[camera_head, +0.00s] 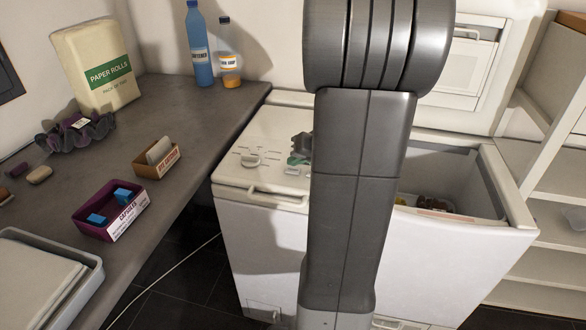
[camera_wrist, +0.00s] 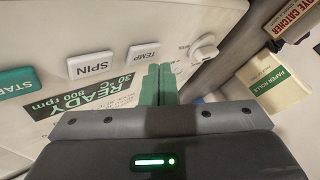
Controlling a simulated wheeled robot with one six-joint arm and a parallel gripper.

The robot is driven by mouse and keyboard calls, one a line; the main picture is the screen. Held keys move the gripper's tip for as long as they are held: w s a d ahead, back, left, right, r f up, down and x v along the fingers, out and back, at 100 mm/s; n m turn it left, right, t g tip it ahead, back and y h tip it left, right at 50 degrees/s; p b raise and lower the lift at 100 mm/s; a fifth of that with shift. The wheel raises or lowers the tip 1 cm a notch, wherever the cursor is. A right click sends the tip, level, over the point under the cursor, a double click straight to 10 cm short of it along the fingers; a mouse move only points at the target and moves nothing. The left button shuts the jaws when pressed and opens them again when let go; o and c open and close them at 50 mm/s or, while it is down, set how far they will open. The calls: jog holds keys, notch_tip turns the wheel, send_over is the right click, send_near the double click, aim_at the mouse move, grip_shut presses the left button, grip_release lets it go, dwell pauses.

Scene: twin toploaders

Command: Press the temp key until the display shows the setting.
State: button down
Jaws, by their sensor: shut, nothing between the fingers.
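The white TEMP key (camera_wrist: 144,52) is on the machine's control panel in the wrist view. My gripper (camera_wrist: 158,70) is shut and empty; its green fingertips point at the panel just below the TEMP key in the picture. I cannot tell whether they touch the panel. The dark green display (camera_wrist: 85,97) appears upside down and reads READY, 30 °C, 800 rpm; my fingers and gripper body hide part of its surroundings. In the head view, my gripper (camera_head: 300,147) is over the top of the left toploader (camera_head: 262,185), with my arm covering the panel's right side.
The white SPIN key (camera_wrist: 91,65), teal START key (camera_wrist: 15,82) and a round knob (camera_wrist: 204,49) are near TEMP. The right toploader (camera_head: 465,238) stands open. A dark counter (camera_head: 205,120) at left holds a purple capsules box (camera_head: 110,212), bottles and a paper rolls pack (camera_head: 97,68).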

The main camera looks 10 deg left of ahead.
aim_at(296, 171)
jog(key=shift+r, duration=0.1)
jog(key=shift+r+p, duration=1.5)
jog(key=shift+r, duration=1.05)
jog(key=shift+f, duration=0.15)
jog(key=shift+f+b, duration=0.7)
jog(key=shift+f, duration=0.2)
jog(key=shift+r+p, duration=0.3)
jog(key=shift+p, duration=0.35)
jog(key=shift+f+p, duration=0.1)
jog(key=shift+p, duration=0.8)
jog(key=shift+p, duration=0.45)
